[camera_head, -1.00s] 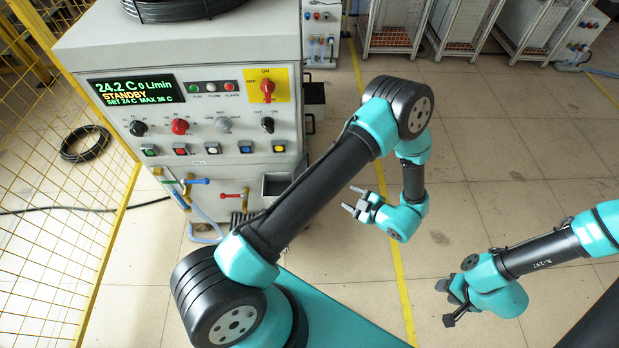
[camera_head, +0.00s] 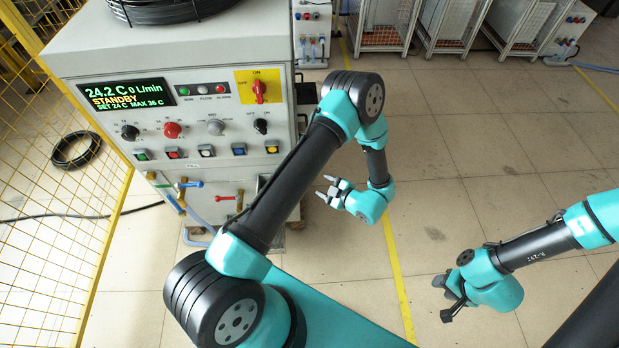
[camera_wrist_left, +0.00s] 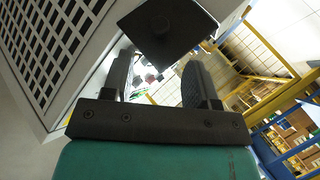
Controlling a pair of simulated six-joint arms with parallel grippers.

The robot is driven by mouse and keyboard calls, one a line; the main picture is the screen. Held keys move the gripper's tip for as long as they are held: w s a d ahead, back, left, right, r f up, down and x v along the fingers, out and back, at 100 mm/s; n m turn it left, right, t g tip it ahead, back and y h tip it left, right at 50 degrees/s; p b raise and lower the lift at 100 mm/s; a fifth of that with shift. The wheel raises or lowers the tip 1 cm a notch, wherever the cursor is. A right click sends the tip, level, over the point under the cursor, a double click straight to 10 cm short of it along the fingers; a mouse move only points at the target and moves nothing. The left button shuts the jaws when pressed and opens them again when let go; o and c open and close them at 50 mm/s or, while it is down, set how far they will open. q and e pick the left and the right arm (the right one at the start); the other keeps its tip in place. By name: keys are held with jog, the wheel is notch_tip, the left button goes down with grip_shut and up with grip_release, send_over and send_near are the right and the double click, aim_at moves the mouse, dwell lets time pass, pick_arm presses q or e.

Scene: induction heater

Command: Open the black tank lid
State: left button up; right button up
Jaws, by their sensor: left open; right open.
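A black square plate with a small round knob (camera_wrist_left: 165,28) shows in the left wrist view, just beyond my left fingertips; it looks like the tank lid and appears shut. In the head view, a dark block (camera_head: 305,92) juts from the right side of the grey machine (camera_head: 200,60); I cannot tell for certain that it is the same part. My left gripper (camera_head: 325,188) is open and empty, low beside the machine's right side, its fingers pointing left. It also shows in the left wrist view (camera_wrist_left: 160,82). My right gripper (camera_head: 443,299) is open and empty at the lower right, far from the machine.
A vented panel (camera_wrist_left: 50,45) runs close along the left of the left wrist view. A yellow mesh fence (camera_head: 50,220) stands left of the machine. Coloured valves and hoses (camera_head: 190,187) are low on its front. The tiled floor at right is open.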

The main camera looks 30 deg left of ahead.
pick_arm(q)
jog(key=x, duration=0.8)
jog(key=shift+c, duration=0.3)
grip_shut()
